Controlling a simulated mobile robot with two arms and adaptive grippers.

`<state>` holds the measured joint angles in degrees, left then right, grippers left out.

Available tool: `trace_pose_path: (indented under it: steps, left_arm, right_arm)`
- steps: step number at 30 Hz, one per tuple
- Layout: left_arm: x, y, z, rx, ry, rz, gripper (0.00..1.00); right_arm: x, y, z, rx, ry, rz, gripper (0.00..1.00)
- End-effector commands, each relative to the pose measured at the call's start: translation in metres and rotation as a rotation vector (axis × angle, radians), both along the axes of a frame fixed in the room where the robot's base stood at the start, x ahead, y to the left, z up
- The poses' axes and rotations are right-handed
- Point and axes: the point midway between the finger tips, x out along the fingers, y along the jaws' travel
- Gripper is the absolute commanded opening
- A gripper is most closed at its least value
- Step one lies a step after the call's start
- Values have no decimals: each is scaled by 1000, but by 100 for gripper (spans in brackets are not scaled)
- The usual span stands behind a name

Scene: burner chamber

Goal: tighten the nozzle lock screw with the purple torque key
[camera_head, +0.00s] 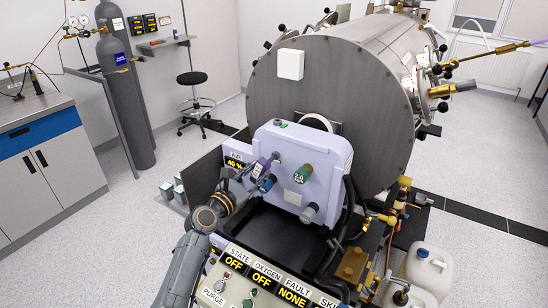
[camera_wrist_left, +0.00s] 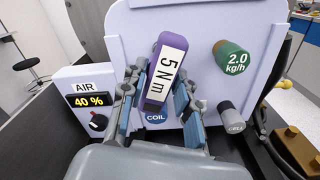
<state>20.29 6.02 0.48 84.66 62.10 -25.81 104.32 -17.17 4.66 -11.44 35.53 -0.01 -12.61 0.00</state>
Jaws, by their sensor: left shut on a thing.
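The purple torque key (camera_head: 261,167) is between the fingers of my left gripper (camera_head: 254,181), at the front of the pale lilac burner housing (camera_head: 325,158). In the left wrist view, the key (camera_wrist_left: 154,92) shows a white "5 Nm" label and stands slightly tilted between the blue-grey fingers of the gripper (camera_wrist_left: 160,105). The gripper is shut on it. The green nozzle (camera_head: 303,173), marked 2.0 kg/h, sticks out to the right of the key. I cannot make out the lock screw, nor whether the key's tip touches it. My right gripper is not in view.
A grey "CELL" fitting (camera_wrist_left: 229,116) and a blue "COIL" fitting (camera_wrist_left: 156,116) are close to the gripper. The AIR 40 % box (camera_wrist_left: 88,103) is at the left. A labelled control panel (camera_head: 262,280) lies in front, and a large steel chamber (camera_head: 335,85) stands behind.

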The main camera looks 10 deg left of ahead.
Motion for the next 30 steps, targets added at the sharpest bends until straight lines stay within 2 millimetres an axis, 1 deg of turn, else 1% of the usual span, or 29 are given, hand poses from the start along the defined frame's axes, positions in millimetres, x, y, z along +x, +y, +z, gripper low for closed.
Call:
trace_pose_path:
  steps: [2,10,22,30]
  left_arm:
    - [0,0,1,16,-9,1,0]
    - [0,0,1,179,-67,1,0]
    - [0,0,1,215,-81,1,0]
    - [0,1,1,378,-140,1,0]
  right_arm:
    - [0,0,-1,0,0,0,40]
    - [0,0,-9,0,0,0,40]
    - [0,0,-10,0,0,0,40]
    - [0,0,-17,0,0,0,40]
